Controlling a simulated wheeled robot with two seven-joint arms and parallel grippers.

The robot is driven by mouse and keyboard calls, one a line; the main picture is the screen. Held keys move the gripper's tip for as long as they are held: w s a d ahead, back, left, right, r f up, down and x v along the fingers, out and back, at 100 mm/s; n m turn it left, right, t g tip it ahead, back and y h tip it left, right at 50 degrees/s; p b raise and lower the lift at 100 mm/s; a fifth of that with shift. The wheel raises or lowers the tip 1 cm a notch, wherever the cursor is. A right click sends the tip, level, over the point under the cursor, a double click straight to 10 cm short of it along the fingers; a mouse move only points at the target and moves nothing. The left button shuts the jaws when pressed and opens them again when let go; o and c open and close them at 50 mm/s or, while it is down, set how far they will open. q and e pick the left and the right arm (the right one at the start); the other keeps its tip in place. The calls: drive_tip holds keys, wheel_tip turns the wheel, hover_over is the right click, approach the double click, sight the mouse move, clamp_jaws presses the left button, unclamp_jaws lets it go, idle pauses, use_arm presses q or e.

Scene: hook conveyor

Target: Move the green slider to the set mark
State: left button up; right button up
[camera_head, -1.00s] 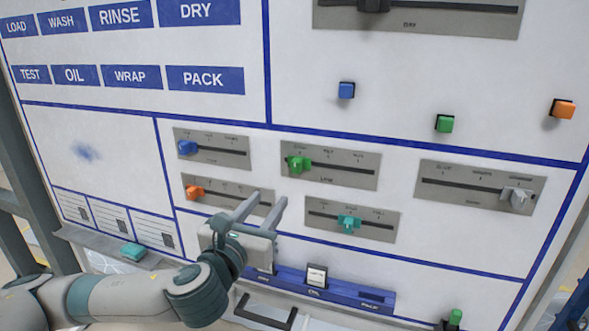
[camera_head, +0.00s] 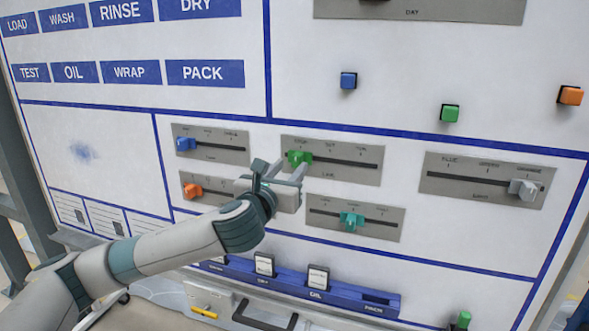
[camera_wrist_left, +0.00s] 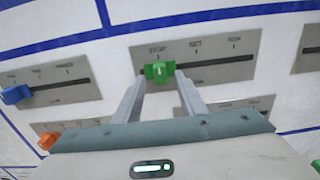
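The green slider (camera_head: 300,157) sits at the left end of its slot on a grey plate (camera_head: 358,177), under the STOP mark. The set mark (camera_wrist_left: 195,44) is at the middle of that plate in the left wrist view, right of the slider. My left gripper (camera_head: 289,169) is at the plate, just below the slider. In the left wrist view its two fingers are apart, pointing at the green slider (camera_wrist_left: 159,71), which shows between their tips. I cannot tell whether they touch it. My right gripper is not in view.
Nearby sliders are blue (camera_head: 185,144), orange (camera_head: 193,190), teal (camera_head: 351,221) and grey (camera_head: 523,189). The slot right of the green slider is clear. A blue rack (camera_head: 345,291) with white pieces juts out below.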

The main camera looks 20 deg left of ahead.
sight(296, 162)
use_arm(q)
drive_tip(key=shift+w+b, duration=0.4)
drive_tip(key=shift+w, duration=1.65)
